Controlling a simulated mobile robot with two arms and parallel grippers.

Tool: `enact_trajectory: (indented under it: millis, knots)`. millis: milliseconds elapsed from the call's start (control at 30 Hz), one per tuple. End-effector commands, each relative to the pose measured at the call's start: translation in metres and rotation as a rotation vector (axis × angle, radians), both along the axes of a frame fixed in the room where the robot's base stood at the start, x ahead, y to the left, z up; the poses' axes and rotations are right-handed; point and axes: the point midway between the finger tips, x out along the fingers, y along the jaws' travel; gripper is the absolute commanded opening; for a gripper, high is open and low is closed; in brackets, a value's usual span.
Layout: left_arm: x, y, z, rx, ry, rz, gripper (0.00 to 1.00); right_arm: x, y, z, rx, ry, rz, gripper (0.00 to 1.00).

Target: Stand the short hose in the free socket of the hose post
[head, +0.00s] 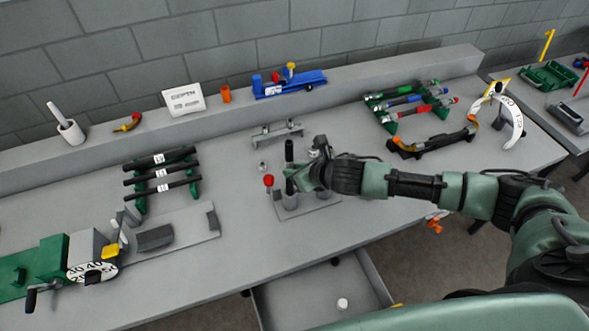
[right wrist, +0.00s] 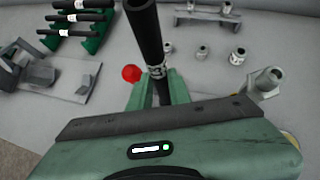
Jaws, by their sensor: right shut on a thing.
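My right gripper (head: 292,180) is shut on a black hose (head: 289,151), which stands about upright. In the right wrist view the hose (right wrist: 145,32) has a white printed band and passes between the fingers (right wrist: 160,92). In the head view the hose is above a grey cylindrical socket (head: 290,201) on a grey base plate (head: 318,207), which I take to be the hose post. The fingers hide part of the hose, and I cannot tell whether its lower end is inside the socket. My left gripper is not in view.
A green rack (head: 139,203) with several labelled black hoses stands at the left. A red knob (head: 268,180) is close beside the gripper. Metal fittings (right wrist: 201,52) stand behind it, near a small grey rack (head: 277,134). An open drawer (head: 315,295) is below the bench.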

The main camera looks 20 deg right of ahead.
Motion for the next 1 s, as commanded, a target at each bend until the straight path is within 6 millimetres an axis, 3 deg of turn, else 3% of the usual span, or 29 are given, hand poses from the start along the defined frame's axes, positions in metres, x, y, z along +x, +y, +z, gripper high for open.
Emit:
enact_trajectory:
  millis: [1000]
  knots:
    - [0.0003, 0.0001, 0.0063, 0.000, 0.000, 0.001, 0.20, 0.0001, 0.0006, -0.0008, 0.002, -0.001, -0.004, 0.00]
